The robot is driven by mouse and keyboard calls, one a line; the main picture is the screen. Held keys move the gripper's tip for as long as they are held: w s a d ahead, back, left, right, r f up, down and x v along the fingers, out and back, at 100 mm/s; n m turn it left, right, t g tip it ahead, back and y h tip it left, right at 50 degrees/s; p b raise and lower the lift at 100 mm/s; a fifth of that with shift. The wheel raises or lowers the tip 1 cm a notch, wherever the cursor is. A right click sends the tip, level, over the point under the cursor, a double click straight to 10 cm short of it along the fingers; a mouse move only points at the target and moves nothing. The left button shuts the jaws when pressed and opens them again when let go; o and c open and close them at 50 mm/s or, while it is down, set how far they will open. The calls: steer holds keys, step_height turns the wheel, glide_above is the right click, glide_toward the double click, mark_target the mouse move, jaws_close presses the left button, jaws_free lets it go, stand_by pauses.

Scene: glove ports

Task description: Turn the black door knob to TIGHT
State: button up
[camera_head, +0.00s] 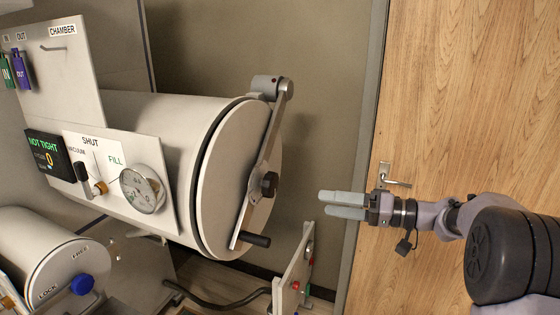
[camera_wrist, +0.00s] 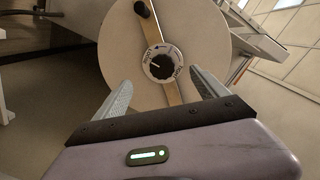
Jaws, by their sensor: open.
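The black door knob (camera_head: 269,185) sits mid-way along a metal bar on the round white chamber door (camera_head: 232,150). In the wrist view the knob (camera_wrist: 163,64) has a pale ring with small lettering around it, and its light mark points to the upper left. My gripper (camera_head: 330,204) is open and empty, to the right of the knob and apart from it. In the wrist view its two fingers (camera_wrist: 161,80) spread either side below the knob, with nothing between them. A display (camera_head: 47,158) on the chamber's side reads NOT TIGHT.
The bar ends in a black handle (camera_head: 255,240) at the bottom and a hinge (camera_head: 270,86) at the top. A small panel with buttons (camera_head: 295,272) stands below my gripper. A wooden door (camera_head: 470,90) is behind my arm. The space between gripper and knob looks clear.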

mark_target(274, 187)
steer(key=shift+t+y, duration=0.3)
steer(key=shift+y, duration=0.1)
steer(key=x, duration=0.5)
steer(key=w+b+x, duration=0.1)
steer(key=x, duration=0.5)
steer(key=b+x, duration=0.1)
steer(key=x, duration=0.4)
steer(key=shift+w+r, duration=0.1)
steer(key=shift+w, duration=0.25)
steer(key=c, duration=1.4)
steer(key=shift+o, duration=0.2)
